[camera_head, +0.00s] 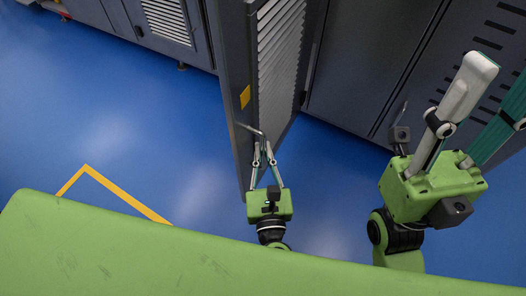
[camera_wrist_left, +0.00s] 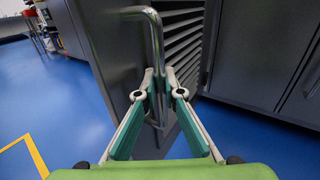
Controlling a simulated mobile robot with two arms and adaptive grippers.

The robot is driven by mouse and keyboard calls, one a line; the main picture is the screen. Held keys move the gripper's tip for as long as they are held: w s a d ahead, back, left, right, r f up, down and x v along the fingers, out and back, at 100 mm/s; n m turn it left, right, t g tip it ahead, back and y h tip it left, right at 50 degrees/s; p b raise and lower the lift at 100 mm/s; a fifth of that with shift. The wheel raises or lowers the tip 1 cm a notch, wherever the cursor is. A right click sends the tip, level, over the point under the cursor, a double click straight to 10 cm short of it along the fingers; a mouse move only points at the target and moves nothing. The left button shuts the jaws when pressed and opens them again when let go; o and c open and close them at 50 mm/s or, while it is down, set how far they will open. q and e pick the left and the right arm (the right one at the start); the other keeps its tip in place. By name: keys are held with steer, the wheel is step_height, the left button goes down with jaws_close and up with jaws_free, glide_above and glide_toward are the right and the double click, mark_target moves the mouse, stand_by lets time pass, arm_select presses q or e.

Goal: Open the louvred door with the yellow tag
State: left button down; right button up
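The louvred door (camera_head: 231,70) stands swung out from the cabinet row, with its edge toward me in the head view. Its pale slats (camera_head: 280,58) face right. My right gripper (camera_head: 488,92) is raised at the right with fingers apart, apparently empty.
Dark cabinets (camera_head: 365,60) stand behind and right of the door, and another louvred cabinet (camera_head: 168,22) stands at the back left. The blue floor (camera_head: 110,110) left of the door is clear, with a yellow floor line (camera_head: 128,196). My green body fills the bottom.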

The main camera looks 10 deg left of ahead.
arm_select(q)
steer(key=c, duration=2.2)
jaws_free()
steer(key=shift+w, duration=0.1)
steer(key=shift+o, duration=0.2)
steer(key=v, duration=0.7)
steer(key=shift+s, duration=0.25)
steer(key=shift+d, duration=0.25)
